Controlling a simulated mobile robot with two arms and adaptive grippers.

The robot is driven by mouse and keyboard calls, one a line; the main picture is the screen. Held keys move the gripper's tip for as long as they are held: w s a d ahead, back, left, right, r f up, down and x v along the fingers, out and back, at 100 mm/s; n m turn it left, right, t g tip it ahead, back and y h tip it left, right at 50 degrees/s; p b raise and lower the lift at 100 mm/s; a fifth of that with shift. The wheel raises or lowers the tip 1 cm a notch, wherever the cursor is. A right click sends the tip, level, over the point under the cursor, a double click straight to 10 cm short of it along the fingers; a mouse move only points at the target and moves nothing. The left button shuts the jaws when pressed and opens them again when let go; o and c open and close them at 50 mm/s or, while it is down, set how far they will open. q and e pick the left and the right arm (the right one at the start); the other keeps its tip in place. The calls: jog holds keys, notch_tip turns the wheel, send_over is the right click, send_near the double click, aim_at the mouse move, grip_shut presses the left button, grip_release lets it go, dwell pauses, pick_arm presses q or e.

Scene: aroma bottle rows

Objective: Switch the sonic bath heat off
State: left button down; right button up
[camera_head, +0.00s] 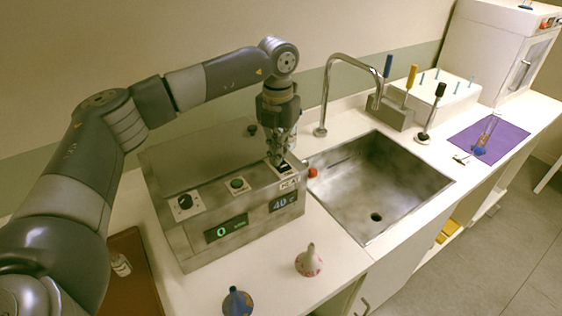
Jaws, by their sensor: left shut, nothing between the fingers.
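The sonic bath (166,228) is a grey metal box on the counter. Its top front carries a black knob (185,201), a green button (237,184) and a dark switch (284,168) above a label that seems to read HEAT. One display (226,229) shows a green 0, the other (284,203) a blue 40. My left gripper (276,160) is shut and empty, pointing down at the heat switch. Its fingertips are at or just above the switch and partly hide it; I cannot tell whether they touch or which way the switch is set. My right gripper is not in view.
A red button (312,172) sits at the bath's right side. The sink (400,185) and its tap (326,75) are to the right. Two small flasks (309,262) (237,302) stand in front. A brown tray (130,245) with a vial lies left; a purple mat (500,140) lies far right.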

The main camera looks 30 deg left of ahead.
pick_arm(q)
jog(key=shift+r+p, duration=0.65)
jog(key=shift+r, duration=0.1)
jog(key=shift+r+p, duration=1.6)
jog(key=shift+r, duration=1.05)
jog(key=shift+f, duration=0.1)
